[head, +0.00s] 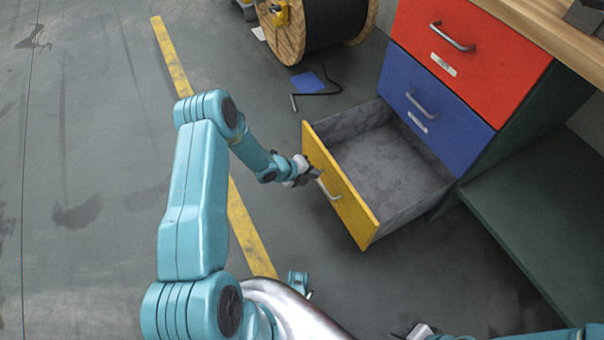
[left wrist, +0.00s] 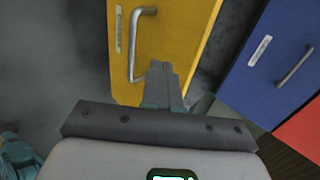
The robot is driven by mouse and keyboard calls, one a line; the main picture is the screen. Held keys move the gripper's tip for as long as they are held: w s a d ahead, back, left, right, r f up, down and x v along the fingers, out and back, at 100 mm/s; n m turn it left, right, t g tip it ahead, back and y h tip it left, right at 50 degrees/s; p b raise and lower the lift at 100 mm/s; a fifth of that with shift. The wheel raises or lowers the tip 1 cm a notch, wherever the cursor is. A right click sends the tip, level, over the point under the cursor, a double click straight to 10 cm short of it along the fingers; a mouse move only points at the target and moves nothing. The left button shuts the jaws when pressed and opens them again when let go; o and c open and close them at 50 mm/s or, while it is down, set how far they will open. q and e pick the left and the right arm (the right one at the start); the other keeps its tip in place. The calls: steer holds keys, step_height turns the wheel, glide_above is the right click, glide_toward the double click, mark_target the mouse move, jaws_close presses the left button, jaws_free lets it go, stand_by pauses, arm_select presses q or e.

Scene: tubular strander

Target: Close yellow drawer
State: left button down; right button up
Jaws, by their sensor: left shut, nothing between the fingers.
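The yellow drawer (head: 345,196) is pulled far out of the cabinet, below the blue drawer. Its grey inside looks empty. Its front has a silver handle (head: 328,190). My left gripper (head: 316,173) is shut and empty, at the outer side of the yellow front close to the handle. In the left wrist view the shut fingers (left wrist: 163,80) lie over the yellow front (left wrist: 185,40), just right of the handle's lower end (left wrist: 136,45). I cannot tell whether they touch it. My right gripper (head: 420,331) is only partly visible at the bottom edge.
The blue drawer (head: 430,95) and red drawer (head: 480,45) above are shut. A green shelf (head: 540,215) lies right of the cabinet. A cable drum (head: 320,25) and a black bent rod (head: 318,94) are behind. The floor on the left is clear, with a yellow line (head: 245,225).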

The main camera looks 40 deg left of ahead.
mark_target(332, 169)
arm_select(q)
steer(key=shift+w+d+f+b, duration=0.15)
steer(key=shift+w+d, duration=0.15)
steer(key=shift+w, duration=0.4)
steer(key=shift+w+d+b, duration=0.1)
steer(key=shift+w+d, duration=0.15)
steer(key=shift+w, duration=0.4)
steer(key=shift+w+d+f+b, duration=0.15)
steer(key=shift+w+d, duration=0.15)
steer(key=shift+w, duration=0.4)
arm_select(e)
steer(key=shift+w+d+f, duration=0.15)
steer(key=shift+f, duration=0.45)
arm_select(q)
steer(key=shift+r, duration=0.15)
steer(key=shift+w, duration=0.15)
